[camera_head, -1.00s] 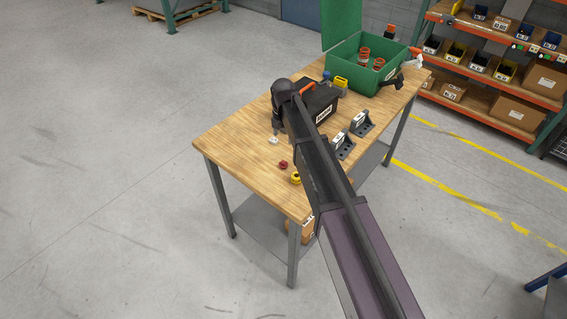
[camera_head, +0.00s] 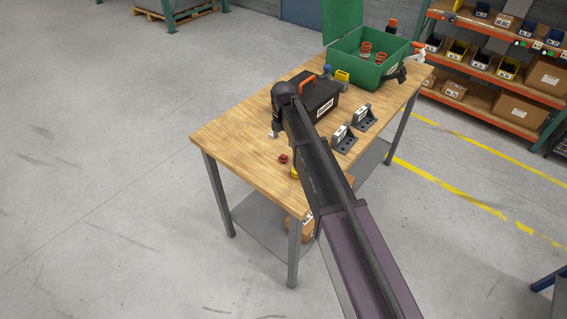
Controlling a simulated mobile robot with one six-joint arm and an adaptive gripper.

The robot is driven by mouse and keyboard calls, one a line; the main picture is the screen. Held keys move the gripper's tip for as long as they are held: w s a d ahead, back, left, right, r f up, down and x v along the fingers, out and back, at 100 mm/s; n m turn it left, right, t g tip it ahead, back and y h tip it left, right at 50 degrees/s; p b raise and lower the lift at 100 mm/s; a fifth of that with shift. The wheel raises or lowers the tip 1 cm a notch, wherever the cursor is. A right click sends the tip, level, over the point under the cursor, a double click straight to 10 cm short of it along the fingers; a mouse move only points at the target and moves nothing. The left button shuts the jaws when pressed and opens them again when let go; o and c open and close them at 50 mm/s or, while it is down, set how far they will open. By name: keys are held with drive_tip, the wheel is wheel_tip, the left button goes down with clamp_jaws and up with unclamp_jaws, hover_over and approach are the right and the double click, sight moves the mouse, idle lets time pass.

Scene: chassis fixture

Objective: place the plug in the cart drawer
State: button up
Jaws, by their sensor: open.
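Several small parts lie on the wooden workbench (camera_head: 235,135). A small white piece (camera_head: 274,135) is right at the tip of my gripper, a red round piece (camera_head: 283,158) is nearer the front, and a yellow piece (camera_head: 294,173) is partly hidden by my arm. I cannot tell which of them is the plug. My gripper (camera_head: 276,128) points down over the bench, open and small in view; I cannot tell whether it touches the white piece. No cart drawer can be made out.
A black toolbox (camera_head: 322,104) with an orange handle stands just right of my gripper. Two grey brackets (camera_head: 343,138) (camera_head: 363,117) stand behind my arm. An open green box (camera_head: 365,65) with red springs stands at the far end. The bench's left end is clear.

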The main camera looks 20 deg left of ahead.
sight(283, 155)
drive_tip(key=shift+f+b, duration=1.55)
drive_tip(key=shift+f, duration=0.35)
drive_tip(key=shift+f, duration=0.15)
drive_tip(key=shift+f+b, duration=2.45)
drive_tip(key=shift+b, duration=0.15)
drive_tip(key=c, duration=0.7)
drive_tip(key=shift+r, duration=0.2)
wheel_tip(283, 155, up, 3)
drive_tip(key=p, duration=0.3)
drive_tip(key=shift+f, duration=0.15)
drive_tip(key=s+d, duration=0.2)
drive_tip(key=s, duration=0.2)
drive_tip(key=s+d+r+p, duration=0.1)
drive_tip(key=s+d, duration=0.2)
drive_tip(key=s, duration=0.2)
drive_tip(key=s+d+r+p, duration=0.1)
drive_tip(key=s+d, duration=0.2)
drive_tip(key=s, duration=0.1)
drive_tip(key=shift+s, duration=0.4)
